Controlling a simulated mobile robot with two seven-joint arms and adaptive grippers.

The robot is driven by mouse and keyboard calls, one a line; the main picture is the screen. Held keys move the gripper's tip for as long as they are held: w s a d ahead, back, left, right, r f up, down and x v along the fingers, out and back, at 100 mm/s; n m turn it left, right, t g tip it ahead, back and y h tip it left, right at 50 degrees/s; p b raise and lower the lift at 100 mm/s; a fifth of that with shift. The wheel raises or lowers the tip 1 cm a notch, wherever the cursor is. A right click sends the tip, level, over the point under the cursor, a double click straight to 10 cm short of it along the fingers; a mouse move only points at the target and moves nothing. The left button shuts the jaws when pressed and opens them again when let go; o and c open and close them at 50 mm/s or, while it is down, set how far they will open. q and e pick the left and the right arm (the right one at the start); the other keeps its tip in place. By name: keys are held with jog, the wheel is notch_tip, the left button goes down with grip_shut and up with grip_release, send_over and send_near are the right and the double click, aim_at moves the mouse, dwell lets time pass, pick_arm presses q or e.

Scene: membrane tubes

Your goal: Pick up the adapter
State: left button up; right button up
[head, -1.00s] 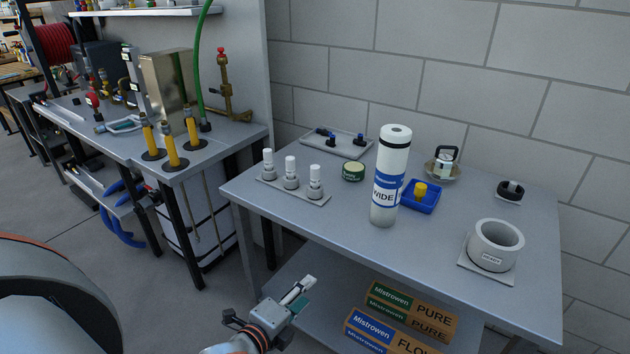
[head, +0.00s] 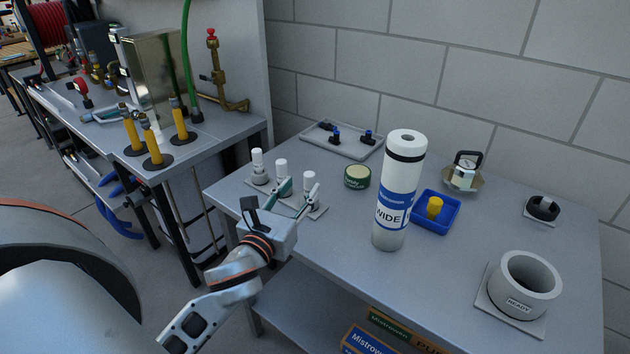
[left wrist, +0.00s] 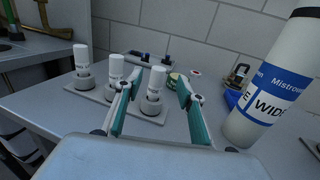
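None of the parts carries a readable adapter label. Three white-topped grey pieces stand upright in a row on a flat plate (head: 318,213) at the table's front left: the left one (head: 257,166), the middle one (head: 281,170) and the right one (head: 309,179). They also show in the left wrist view, the right one (left wrist: 154,88) appearing between my fingers. My left gripper (head: 298,188) is open and empty at the front of this row, partly covering the middle and right pieces. In the left wrist view its fingers (left wrist: 158,84) are apart. My right gripper is out of view.
A tall white tube (head: 397,185) stands right of the gripper. A grey cup (head: 530,284) stands at the right.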

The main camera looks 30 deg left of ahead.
aim_at(307, 178)
pick_arm(q)
jog(key=shift+w+a, duration=0.25)
jog(key=shift+w, duration=0.85)
jog(key=shift+w+a, duration=0.25)
jog(key=shift+w, duration=0.85)
jog(key=shift+w+a, duration=0.25)
jog(key=shift+w, duration=0.85)
jog(key=c, duration=1)
